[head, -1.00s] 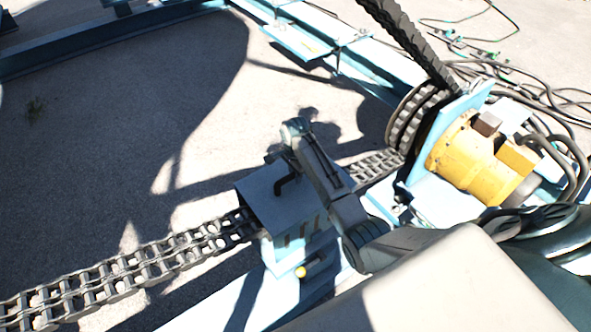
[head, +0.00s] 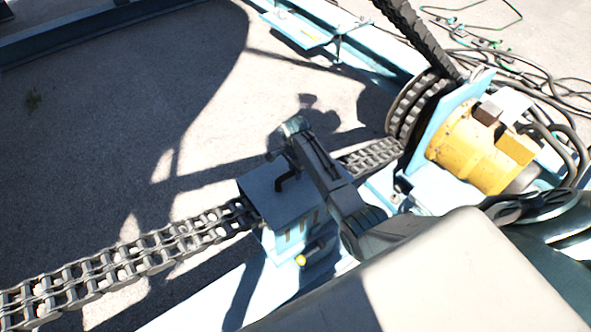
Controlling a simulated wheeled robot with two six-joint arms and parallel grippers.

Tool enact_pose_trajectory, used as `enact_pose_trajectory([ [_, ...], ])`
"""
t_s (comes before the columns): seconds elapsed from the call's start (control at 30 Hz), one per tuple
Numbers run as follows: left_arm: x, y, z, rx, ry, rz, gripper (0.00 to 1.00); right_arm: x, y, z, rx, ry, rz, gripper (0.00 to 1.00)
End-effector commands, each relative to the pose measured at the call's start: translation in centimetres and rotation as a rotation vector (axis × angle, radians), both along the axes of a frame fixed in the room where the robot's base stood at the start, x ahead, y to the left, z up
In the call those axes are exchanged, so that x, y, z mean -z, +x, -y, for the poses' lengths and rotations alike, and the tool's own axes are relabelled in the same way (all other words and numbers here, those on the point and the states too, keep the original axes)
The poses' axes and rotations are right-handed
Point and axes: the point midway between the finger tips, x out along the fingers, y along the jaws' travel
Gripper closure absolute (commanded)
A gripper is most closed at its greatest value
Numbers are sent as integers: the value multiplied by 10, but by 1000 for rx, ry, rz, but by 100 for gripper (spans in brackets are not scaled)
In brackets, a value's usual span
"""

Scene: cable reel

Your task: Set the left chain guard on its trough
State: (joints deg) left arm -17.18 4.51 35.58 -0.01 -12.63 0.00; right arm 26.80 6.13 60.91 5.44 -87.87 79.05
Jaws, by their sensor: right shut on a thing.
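The left chain guard is a pale blue box-like cover (head: 262,186) with a black bent handle (head: 286,180) on top, in the middle of the head view. It is over the dark roller chain (head: 130,262), which runs out from under it on both sides. My right gripper (head: 287,163) comes in from the lower right over the guard and is shut on its handle; the fingertips are partly hidden. The trough under the guard is mostly hidden, so I cannot tell whether the guard touches it. My left gripper is not in view.
A pale blue frame with a yellow knob (head: 301,260) lies just below the guard. A sprocket (head: 408,112) and a yellow motor (head: 470,150) stand to the right. Cables (head: 535,85) lie at the upper right. Open concrete floor (head: 110,130) spreads at the left.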

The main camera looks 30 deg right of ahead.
Motion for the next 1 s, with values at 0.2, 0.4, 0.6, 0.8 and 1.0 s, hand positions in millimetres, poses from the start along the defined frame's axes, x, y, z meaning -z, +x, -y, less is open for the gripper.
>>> enact_pose_trajectory([
  [0.2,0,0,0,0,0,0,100,0,0,0,0,0,0,59],
  [0.4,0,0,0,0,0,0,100,0,0,0,0,0,0,59],
  [0.6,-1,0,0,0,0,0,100,-17,1,0,0,-1,3,59],
  [0.8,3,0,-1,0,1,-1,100,-60,2,0,0,0,6,59],
  [1.0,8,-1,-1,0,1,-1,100,-101,1,0,0,0,4,59],
])
